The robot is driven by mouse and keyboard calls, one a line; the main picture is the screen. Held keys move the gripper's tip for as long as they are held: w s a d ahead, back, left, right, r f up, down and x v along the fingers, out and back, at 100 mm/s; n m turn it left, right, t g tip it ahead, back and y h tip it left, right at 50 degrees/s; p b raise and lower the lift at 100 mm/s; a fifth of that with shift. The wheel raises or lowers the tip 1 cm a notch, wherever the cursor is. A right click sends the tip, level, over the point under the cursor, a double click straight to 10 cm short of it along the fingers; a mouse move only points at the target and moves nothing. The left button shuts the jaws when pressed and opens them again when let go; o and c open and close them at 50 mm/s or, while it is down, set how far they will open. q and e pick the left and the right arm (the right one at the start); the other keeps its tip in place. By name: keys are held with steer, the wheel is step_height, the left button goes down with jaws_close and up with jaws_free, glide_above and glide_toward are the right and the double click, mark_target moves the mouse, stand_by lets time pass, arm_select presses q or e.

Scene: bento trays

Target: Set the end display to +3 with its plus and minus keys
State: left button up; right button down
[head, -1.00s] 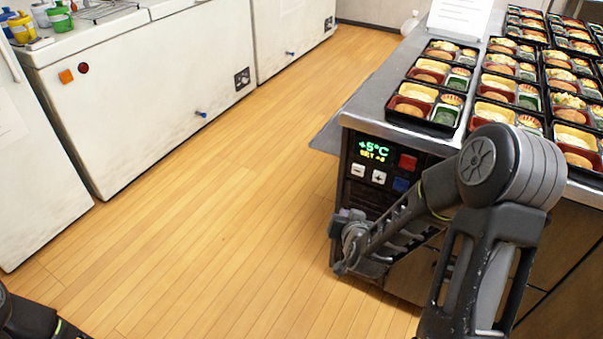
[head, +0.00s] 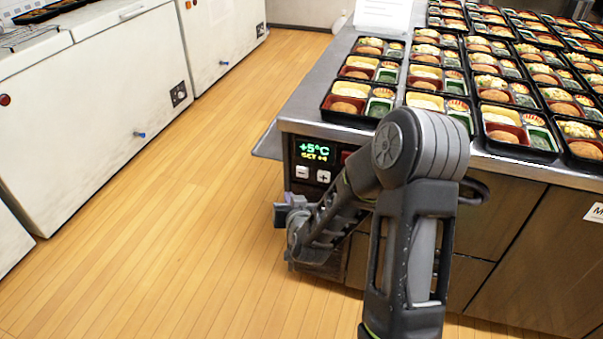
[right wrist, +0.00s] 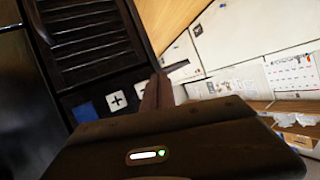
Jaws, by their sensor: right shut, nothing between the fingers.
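The end display (head: 314,152) is on the dark control panel at the counter's end. It shows +5°C in green, above a small yellow SET line that looks like +4 but is hard to read. Below it are the white minus key (head: 302,172) and the white plus key (head: 323,177). The plus key also shows in the right wrist view (right wrist: 118,100), beside a blue key (right wrist: 86,112). My right gripper (head: 285,214) is shut and empty, below and slightly left of the keys in the head view. I cannot tell how far it is from the panel. My left gripper is out of view.
The steel counter (head: 300,105) carries rows of filled bento trays (head: 360,100) above the panel. White chest freezers (head: 100,95) stand at left, with clear wooden floor (head: 190,220) between.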

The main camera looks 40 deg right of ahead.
mark_target(297, 175)
steer(key=w+d, duration=0.3)
steer(key=d, duration=0.2)
steer(key=shift+w+d+b, duration=0.3)
steer(key=shift+w+b, duration=0.05)
stand_by(1.8)
steer(key=shift+w+d+b, duration=0.25)
steer(key=shift+d+b, duration=0.05)
steer(key=shift+d, duration=0.05)
steer(key=shift+w+d, duration=0.25)
steer(key=shift+d, duration=0.15)
stand_by(0.9)
steer(key=shift+a, duration=0.15)
steer(key=shift+s+a+b, duration=0.3)
steer(key=shift+s+a, duration=0.2)
steer(key=shift+a, duration=0.1)
